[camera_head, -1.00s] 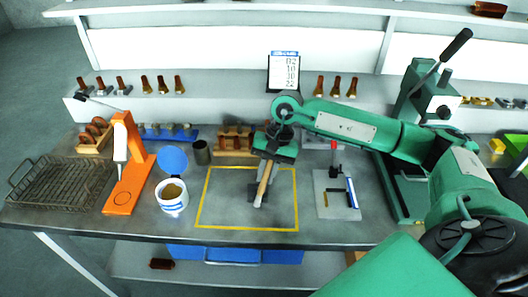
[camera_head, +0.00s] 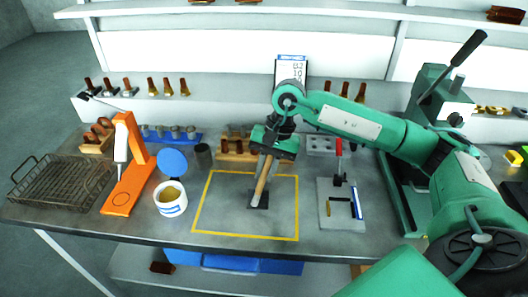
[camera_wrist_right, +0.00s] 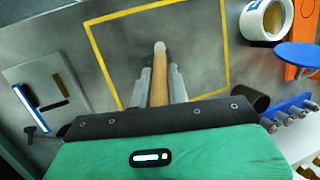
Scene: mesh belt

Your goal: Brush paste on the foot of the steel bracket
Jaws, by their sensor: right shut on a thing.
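My right gripper (camera_head: 268,158) is shut on a wooden-handled tool, probably the brush (camera_head: 264,178), above the yellow-outlined area of the bench. In the right wrist view, the pale rod (camera_wrist_right: 159,75) sits between the grey fingers with its rounded end toward the bench's front; no bristles show. A dark patch (camera_head: 252,201) lies by the rod's lower end; I cannot tell whether it is the bracket or a shadow. No steel bracket can be made out clearly. A white tub of tan paste (camera_head: 170,199) stands left of the outline, its blue lid (camera_head: 173,161) raised behind. My left gripper is out of view.
An orange stand (camera_head: 129,170) and a wire basket (camera_head: 60,183) are at left. A grey plate with a red-handled clamp (camera_head: 339,205) lies right of the outline (camera_head: 246,237). A dark cup (camera_head: 203,156) and wooden rack (camera_head: 232,157) stand behind. A green press (camera_head: 437,100) is at right.

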